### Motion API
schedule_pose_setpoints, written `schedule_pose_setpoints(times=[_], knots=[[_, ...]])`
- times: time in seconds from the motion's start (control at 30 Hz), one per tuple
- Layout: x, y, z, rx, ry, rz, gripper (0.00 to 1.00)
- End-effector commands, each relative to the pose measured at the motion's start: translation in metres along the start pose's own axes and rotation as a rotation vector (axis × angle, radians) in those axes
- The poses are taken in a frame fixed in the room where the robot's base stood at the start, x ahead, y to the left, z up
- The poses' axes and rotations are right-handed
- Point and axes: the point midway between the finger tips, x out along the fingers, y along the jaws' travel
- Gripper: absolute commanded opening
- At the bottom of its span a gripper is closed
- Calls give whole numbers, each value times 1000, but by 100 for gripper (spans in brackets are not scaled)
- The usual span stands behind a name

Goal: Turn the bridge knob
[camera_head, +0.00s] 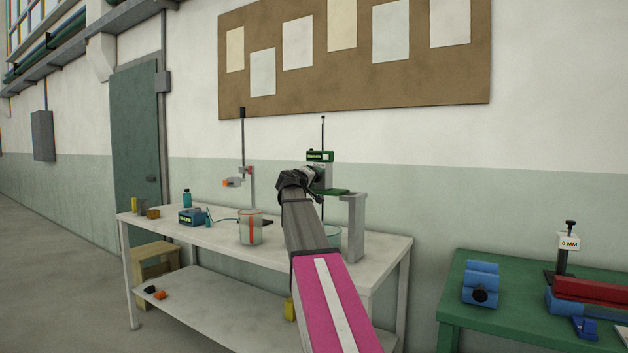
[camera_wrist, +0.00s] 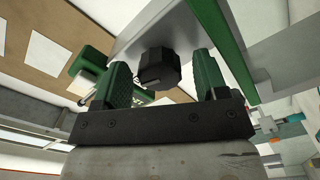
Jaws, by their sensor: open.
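The black faceted bridge knob (camera_wrist: 158,68) shows in the wrist view under a pale grey block (camera_wrist: 150,22) with green edges. My gripper (camera_wrist: 158,80) is open, with one green ridged finger on each side of the knob. A gap shows between the knob and each finger; I cannot tell how deep the knob sits between them. My gripper and arm hide the knob there.
A glass vessel (camera_head: 333,236) stands behind my arm. A green table (camera_head: 455,290) with blue and red parts is at right.

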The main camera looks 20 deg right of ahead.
Motion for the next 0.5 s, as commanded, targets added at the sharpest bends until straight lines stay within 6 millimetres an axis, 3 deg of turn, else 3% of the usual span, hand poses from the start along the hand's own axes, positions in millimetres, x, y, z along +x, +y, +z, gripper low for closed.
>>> schedule_pose_setpoints(times=[0.23, 0.27, 0.4, 0.5], knots=[[0, 0, 0, 0, 0, 0, 67], [0, 0, 0, 0, 0, 0, 60], [0, 0, 0, 0, 0, 0, 17], [0, 0, 0, 0, 0, 0, 17]])
